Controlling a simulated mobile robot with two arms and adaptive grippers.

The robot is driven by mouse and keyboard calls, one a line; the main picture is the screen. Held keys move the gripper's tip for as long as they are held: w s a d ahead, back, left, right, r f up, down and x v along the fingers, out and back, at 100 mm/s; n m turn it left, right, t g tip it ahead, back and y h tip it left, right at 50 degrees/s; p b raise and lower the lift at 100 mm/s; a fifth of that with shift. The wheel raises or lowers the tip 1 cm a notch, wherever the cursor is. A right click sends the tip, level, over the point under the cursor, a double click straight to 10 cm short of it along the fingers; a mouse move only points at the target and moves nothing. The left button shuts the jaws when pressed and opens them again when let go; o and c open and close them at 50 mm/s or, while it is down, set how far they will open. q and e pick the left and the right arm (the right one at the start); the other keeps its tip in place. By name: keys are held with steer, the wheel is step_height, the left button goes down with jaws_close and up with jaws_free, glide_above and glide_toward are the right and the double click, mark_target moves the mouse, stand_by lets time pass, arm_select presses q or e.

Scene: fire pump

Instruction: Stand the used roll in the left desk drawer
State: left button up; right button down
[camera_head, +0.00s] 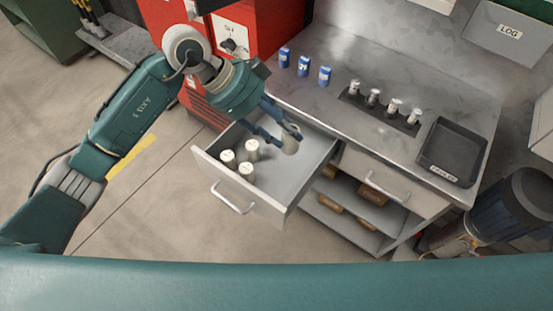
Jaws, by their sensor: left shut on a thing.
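The left desk drawer (303,187) is pulled open, and its inside shows. Several pale rolls stand upright in its left part: one (227,158) at the left, one (252,150) behind and one (246,172) in front. My left gripper (284,141) reaches down over the drawer's right part, shut on another pale roll, the used roll (290,146). The used roll looks roughly upright; I cannot tell whether it touches the drawer floor. My right gripper is not in view.
Three blue cans (304,65) stand on the desk top (350,60) at the back. A dark rack (379,113) holds several silver-topped rolls, and a black tray (452,150) lies right of it. The right drawer (385,183) is shut. A red cabinet (265,25) stands behind left.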

arm_select(q)
step_height(320, 180, down, 20)
steer(key=shift+r, duration=0.1)
steer(key=o, duration=1.2)
steer(key=shift+a, duration=0.1)
steer(key=v, duration=1.2)
